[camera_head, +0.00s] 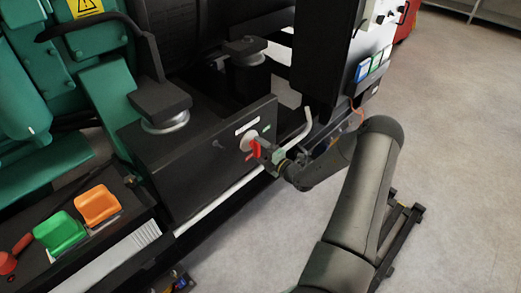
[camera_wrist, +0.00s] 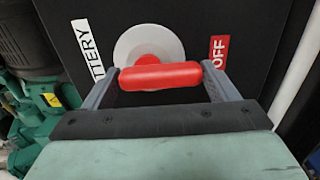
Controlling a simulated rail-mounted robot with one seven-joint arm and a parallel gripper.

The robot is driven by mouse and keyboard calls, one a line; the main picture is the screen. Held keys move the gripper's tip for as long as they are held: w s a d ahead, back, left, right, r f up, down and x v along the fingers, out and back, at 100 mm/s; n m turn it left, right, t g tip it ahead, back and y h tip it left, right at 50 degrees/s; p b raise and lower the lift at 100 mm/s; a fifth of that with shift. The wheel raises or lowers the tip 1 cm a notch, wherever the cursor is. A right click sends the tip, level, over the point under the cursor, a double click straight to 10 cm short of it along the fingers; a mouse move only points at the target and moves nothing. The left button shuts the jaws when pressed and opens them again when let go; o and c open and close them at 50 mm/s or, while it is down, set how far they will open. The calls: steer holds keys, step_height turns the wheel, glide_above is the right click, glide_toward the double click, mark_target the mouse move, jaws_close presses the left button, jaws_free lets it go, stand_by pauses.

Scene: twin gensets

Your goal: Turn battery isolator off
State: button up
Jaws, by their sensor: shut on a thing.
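The battery isolator has a red handle (camera_wrist: 160,76) in front of a round pale plate (camera_wrist: 148,44) on a black box (camera_head: 205,160). In the wrist view my gripper (camera_wrist: 162,82) has one finger at each end of the red handle and is shut on it. The handle lies nearly level across that picture. A red OFF label (camera_wrist: 219,52) is to the right of the plate and a white BATTERY label (camera_wrist: 88,49) to the left. In the head view my gripper (camera_head: 263,153) reaches the handle (camera_head: 256,149) from the right.
A green engine (camera_head: 40,90) stands at the left. Green (camera_head: 60,232) and orange (camera_head: 97,204) blocks sit at the lower left. A bent pale lever (camera_head: 304,125) stands close beside my gripper. A dark cabinet (camera_head: 325,50) is above. The floor (camera_head: 450,150) at the right is largely clear.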

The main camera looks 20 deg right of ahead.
stand_by(0.3)
steer(key=o, duration=0.9)
steer(key=shift+o, duration=0.2)
steer(key=v, duration=1.7)
steer(key=shift+s, duration=0.25)
steer(key=s+a+r+n+g+y+p, duration=0.2)
steer(key=s+a+r+n+g+p, duration=0.15)
steer(key=a+r+n+g, duration=0.7)
steer(key=s+a+r+n+g+y+p, duration=0.25)
steer(key=s+a+r+n+g, duration=0.35)
steer(key=a+n, duration=0.8)
steer(key=s+r+n+h+p, duration=0.1)
steer(key=s+r+n+h, duration=0.4)
steer(key=n, duration=0.8)
steer(key=s+r+n+h+p, duration=0.2)
steer(key=s+r+n+h, duration=0.3)
steer(key=r+n, duration=0.4)
steer(key=n, duration=0.4)
steer(key=shift+s+h, duration=0.15)
steer(key=shift+h, duration=0.2)
